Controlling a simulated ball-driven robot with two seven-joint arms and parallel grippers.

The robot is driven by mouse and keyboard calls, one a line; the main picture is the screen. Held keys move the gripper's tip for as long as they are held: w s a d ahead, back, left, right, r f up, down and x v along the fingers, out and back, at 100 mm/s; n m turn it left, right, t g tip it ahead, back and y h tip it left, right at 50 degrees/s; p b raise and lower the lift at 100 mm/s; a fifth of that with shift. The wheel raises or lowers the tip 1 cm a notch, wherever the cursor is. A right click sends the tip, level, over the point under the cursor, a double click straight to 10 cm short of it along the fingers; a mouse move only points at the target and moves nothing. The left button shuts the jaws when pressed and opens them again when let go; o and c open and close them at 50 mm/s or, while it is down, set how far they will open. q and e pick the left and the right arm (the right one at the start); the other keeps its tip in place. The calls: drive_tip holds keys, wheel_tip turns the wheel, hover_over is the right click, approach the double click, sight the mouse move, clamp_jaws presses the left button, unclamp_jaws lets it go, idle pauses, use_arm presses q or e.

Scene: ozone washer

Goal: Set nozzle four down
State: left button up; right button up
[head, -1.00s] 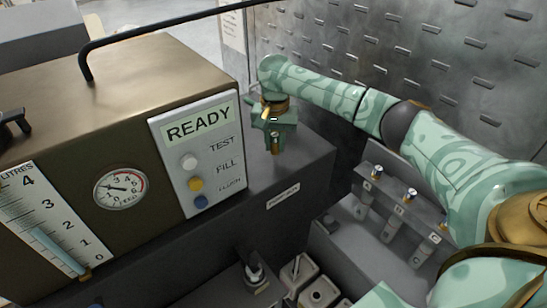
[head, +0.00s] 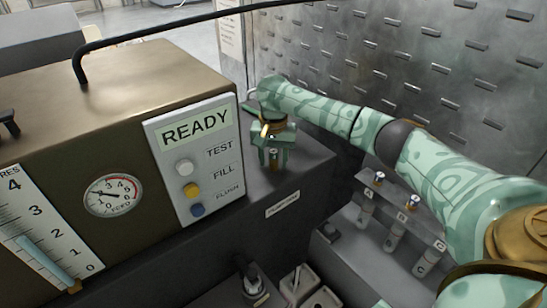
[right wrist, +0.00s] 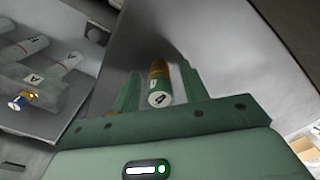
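Nozzle four (right wrist: 159,84), a small cylinder with a gold band and a white end marked 4, is between my right gripper's two green fingers. In the right wrist view, a gap shows on each side of it. My right gripper (head: 272,156) points down over the dark ledge (head: 312,172) beside the washer's control panel, and its fingers are spread. In the head view the nozzle (head: 273,160) looks upright with its lower end at the ledge top; its exact contact is hard to see. My left gripper is not in view.
The brown washer (head: 120,85) with a READY panel (head: 193,160) stands left of the gripper. A rack (head: 405,215) of lettered white tubes is at lower right. Small square containers (head: 300,283) sit below the ledge. A slotted metal wall (head: 400,60) stands behind.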

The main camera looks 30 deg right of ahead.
sight(274, 151)
wheel_tip(274, 151, up, 12)
drive_tip(key=p, duration=0.5)
drive_tip(key=shift+r+p, duration=0.15)
drive_tip(key=shift+p, duration=0.2)
